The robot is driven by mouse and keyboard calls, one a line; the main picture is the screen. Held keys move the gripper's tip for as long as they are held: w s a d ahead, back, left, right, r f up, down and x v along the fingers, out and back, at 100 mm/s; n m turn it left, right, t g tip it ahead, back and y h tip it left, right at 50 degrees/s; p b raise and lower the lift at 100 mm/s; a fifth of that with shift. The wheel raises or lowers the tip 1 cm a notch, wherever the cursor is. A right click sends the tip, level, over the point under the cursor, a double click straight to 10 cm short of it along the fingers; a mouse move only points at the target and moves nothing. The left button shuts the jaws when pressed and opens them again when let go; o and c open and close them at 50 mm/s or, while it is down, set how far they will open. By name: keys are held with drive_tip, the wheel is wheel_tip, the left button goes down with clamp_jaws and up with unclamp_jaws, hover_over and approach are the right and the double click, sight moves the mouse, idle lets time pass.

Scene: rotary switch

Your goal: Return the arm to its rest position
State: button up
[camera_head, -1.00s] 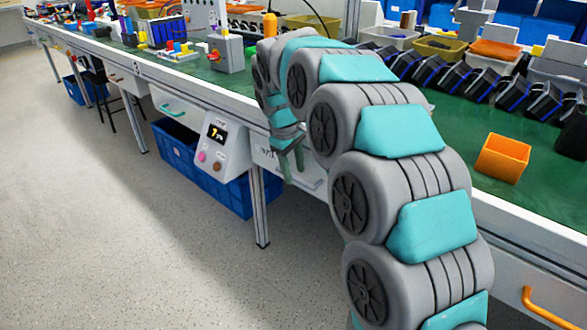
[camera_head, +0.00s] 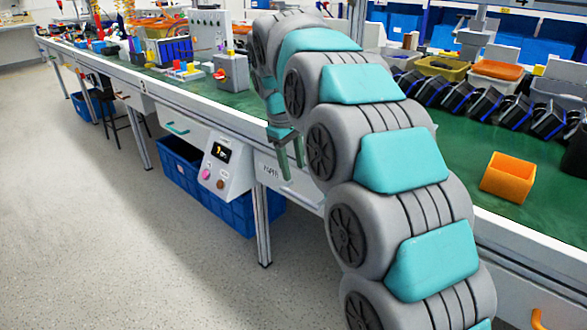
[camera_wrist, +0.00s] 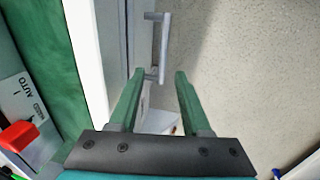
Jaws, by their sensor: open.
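My gripper (camera_head: 292,170) hangs at the end of my arched arm, pointing down by the front edge of the bench. My arm hides part of the bench.
A drawer handle (camera_wrist: 160,45) juts out near the fingers. A control panel (camera_head: 222,165) and blue crates (camera_head: 240,210) are below the bench. The floor at left is clear.

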drive_tip(key=shift+d, duration=0.1)
drive_tip(key=s+d+f+m+g, duration=0.25)
drive_tip(key=s+d+m, duration=0.25)
drive_tip(key=s+d, duration=1)
drive_tip(key=s+d+f+m, duration=0.1)
drive_tip(key=s+f, duration=0.2)
drive_tip(key=s, duration=0.5)
drive_tip(key=s+d+f+m+y, duration=0.1)
drive_tip(key=s+f+m, duration=0.1)
drive_tip(key=s, duration=0.6)
drive_tip(key=s+d+f+m+g, duration=0.1)
drive_tip(key=s+f, duration=0.3)
drive_tip(key=s, duration=0.5)
drive_tip(key=shift+d+f+m, duration=0.35)
drive_tip(key=shift+d+m, duration=0.15)
drive_tip(key=shift+m, duration=0.2)
